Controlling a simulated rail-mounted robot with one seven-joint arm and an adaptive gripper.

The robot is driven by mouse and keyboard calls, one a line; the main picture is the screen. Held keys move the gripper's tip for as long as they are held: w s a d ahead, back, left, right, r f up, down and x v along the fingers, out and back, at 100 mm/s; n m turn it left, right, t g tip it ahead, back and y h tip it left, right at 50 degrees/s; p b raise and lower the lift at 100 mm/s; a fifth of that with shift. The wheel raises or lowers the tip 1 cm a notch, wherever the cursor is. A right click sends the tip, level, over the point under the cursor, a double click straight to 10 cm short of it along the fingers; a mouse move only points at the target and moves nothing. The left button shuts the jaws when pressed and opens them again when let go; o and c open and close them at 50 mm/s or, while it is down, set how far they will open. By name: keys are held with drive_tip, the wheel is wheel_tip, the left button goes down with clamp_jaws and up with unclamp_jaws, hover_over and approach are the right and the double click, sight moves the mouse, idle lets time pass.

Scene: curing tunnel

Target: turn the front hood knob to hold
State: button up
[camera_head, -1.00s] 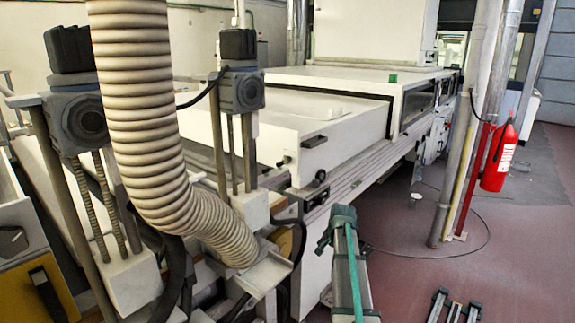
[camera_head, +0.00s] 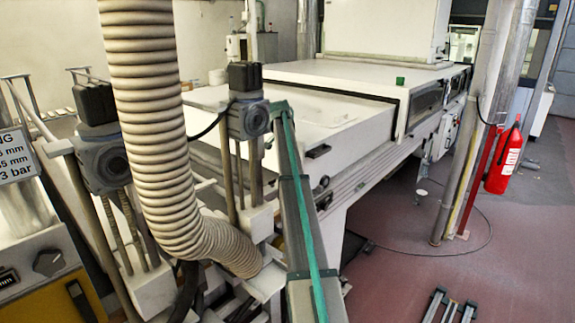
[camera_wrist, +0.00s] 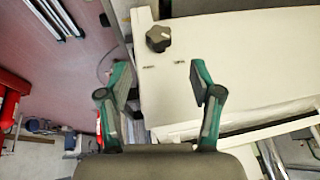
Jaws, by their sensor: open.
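In the wrist view a dark, lobed knob (camera_wrist: 158,38) sits on a white panel (camera_wrist: 215,60), with two small dark marks beside it. My gripper (camera_wrist: 160,80) is open and empty. Its two green-and-grey fingers are spread apart, and the knob shows beyond the fingertips, roughly centred between them and not touched. In the head view a small dark round knob (camera_head: 324,181) shows on the near end of the white hood (camera_head: 350,120); I cannot tell for sure that it is the same knob.
A ribbed hose (camera_head: 150,120) and grey motor units (camera_head: 248,118) stand left of my arm. Pipes (camera_head: 475,130) and a red fire extinguisher (camera_head: 503,160) stand at right.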

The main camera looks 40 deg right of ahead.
drive_tip(key=p+x, duration=0.2)
drive_tip(key=x, duration=0.7)
drive_tip(key=shift+f+p, duration=0.15)
drive_tip(key=shift+p, duration=0.15)
drive_tip(key=c, duration=1.2)
